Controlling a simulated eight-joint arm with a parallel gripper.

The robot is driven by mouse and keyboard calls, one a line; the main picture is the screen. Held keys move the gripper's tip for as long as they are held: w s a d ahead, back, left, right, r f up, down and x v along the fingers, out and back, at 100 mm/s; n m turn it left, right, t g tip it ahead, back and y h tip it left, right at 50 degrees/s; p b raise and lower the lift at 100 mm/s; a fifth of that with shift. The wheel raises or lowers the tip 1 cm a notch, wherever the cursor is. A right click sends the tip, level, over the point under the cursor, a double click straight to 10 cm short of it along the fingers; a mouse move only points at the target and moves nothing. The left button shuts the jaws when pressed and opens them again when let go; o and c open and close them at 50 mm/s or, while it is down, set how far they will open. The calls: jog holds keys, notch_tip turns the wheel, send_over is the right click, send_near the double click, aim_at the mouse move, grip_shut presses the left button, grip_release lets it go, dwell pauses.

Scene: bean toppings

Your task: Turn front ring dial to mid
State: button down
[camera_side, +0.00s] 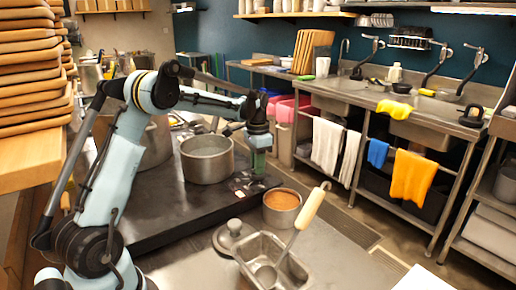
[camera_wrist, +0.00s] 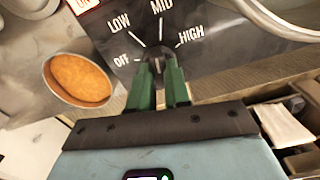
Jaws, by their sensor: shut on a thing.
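The dial (camera_wrist: 156,63) is a small dark knob on a black panel (camera_wrist: 215,65) in the wrist view. White labels OFF, LOW, MID and HIGH fan around it from left to right, with printed lines. My gripper (camera_wrist: 157,70) has its green fingers on either side of the knob and is shut on it. The fingertips hide much of the knob, so I cannot tell exactly which label it points to. In the side view my gripper (camera_side: 258,174) points down at the front edge of the black stove (camera_side: 160,205).
A large steel pot (camera_side: 207,160) stands on the stove just left of my gripper. A pot of brown beans (camera_side: 282,205) stands close in front, also in the wrist view (camera_wrist: 80,79). A steel pan (camera_side: 245,258) with a ladle (camera_side: 309,210) and a lid (camera_side: 233,236) lie nearer.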

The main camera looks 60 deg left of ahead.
jog(key=shift+m, duration=1)
jog(key=c, duration=1.1)
grip_release()
notch_tip(320, 180, up, 12)
jog(key=shift+r, duration=0.1)
jog(key=shift+d, duration=0.1)
